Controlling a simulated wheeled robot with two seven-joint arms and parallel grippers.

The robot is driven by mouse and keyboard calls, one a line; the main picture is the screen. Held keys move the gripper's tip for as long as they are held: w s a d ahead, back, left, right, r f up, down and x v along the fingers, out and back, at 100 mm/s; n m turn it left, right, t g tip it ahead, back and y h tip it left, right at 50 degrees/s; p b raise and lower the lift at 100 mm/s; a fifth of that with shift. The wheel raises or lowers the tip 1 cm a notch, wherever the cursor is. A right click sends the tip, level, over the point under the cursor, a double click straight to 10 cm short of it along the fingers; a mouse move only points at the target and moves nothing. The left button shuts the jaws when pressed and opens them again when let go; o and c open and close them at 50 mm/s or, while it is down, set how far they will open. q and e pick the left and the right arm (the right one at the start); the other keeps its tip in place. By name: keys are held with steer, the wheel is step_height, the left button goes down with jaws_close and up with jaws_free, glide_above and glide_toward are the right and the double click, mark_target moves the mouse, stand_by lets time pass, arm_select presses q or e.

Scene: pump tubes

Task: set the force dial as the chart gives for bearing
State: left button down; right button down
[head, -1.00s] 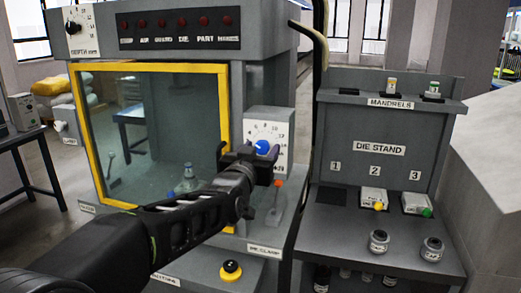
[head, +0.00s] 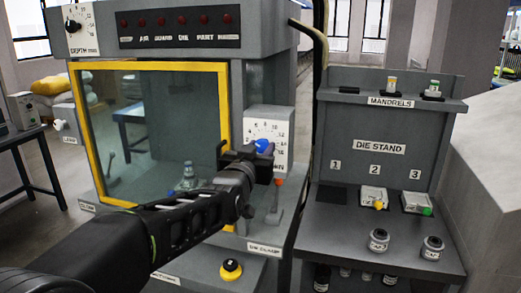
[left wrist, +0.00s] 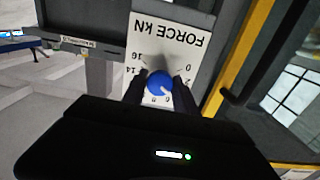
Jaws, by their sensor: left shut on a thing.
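The force dial has a blue knob (head: 262,146) on a white scale plate (head: 282,137) on the front of the grey press, right of the yellow-framed guard. In the left wrist view the plate (left wrist: 193,35) reads FORCE KN upside down, and the blue knob (left wrist: 160,84) sits between the two dark fingers. My left gripper (head: 249,152) is shut on the knob; its fingers hide part of the knob and of the scale. A white mark shows on the knob, but the exact setting is hard to read. No chart shows. My right gripper is not in view.
The yellow-framed guard (head: 225,100) is beside my left arm. The die stand (head: 380,150) with mandrels and dies stands to the right.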

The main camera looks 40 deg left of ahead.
arm_select(q)
steer(key=shift+f+m+b, duration=0.15)
steer(key=shift+m+b, duration=0.25)
steer(key=shift+b, duration=0.35)
steer(key=m+b, duration=0.5)
steer(key=b, duration=0.1)
steer(key=shift+f+b, duration=0.1)
steer(key=shift+b, duration=0.2)
steer(key=shift+r+m+b, duration=0.2)
steer(key=shift+m+b, duration=1.15)
steer(key=shift+m, duration=0.15)
steer(key=shift+a, duration=0.1)
steer(key=c, duration=1)
jaws_free()
steer(key=shift+o, duration=0.2)
